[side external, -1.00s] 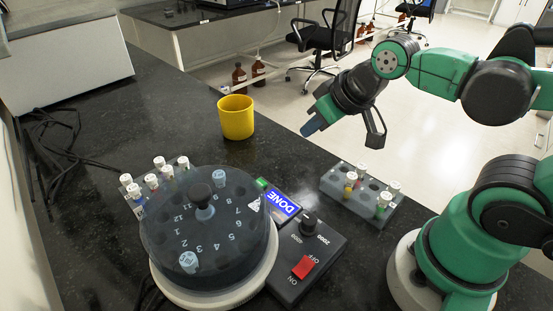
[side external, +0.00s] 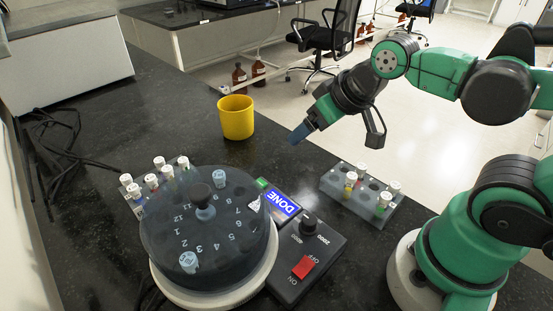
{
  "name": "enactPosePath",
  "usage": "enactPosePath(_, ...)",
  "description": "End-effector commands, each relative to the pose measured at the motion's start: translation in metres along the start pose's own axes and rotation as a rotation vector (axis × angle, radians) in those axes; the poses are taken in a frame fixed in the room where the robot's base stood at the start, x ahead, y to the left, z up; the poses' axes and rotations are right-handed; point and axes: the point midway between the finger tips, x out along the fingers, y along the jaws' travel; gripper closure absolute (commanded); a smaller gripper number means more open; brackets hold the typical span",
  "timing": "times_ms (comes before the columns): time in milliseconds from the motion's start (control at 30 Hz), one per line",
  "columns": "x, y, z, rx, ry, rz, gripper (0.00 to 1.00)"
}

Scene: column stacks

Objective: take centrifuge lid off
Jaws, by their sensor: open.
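The centrifuge (side external: 215,295) stands at the lower left, a white base with a dark numbered rotor. Its transparent smoky lid (side external: 265,215) sits over the rotor, with a dark round knob (side external: 200,193) at the top centre. Two capped tubes show through the lid. The display (side external: 283,206) reads DONE. My gripper (side external: 299,135) is to the upper right of the lid, in the air, apart from it and pointing down and left. It is open and empty; the gap between its fingers is hard to make out.
A tube rack (side external: 362,192) is at right, another rack (side external: 155,182) behind the centrifuge. A yellow cup (side external: 236,117) stands farther back. The control box (side external: 306,262) with red switch sits right of the centrifuge. Black cables (side external: 55,140) lie at left.

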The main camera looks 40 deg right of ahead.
Motion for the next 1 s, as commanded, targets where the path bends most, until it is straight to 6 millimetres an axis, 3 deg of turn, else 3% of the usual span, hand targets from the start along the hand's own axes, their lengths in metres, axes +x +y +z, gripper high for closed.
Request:
enactPosePath(133, -0.004, -0.032, -0.014, -0.147, -0.046, -0.086, 0.25)
enactPosePath(300, -0.016, -0.108, -0.032, -0.490, -0.141, -0.275, 0.25)
enactPosePath(400, -0.023, -0.145, -0.033, -0.658, -0.181, -0.366, 0.25)
enactPosePath(500, -0.028, -0.168, -0.032, -0.760, -0.203, -0.422, 0.25)
enactPosePath(667, -0.021, -0.178, -0.028, -0.798, -0.212, -0.442, 0.25)
enactPosePath(1000, 0.014, -0.189, -0.015, -0.791, -0.210, -0.438, 0.25)
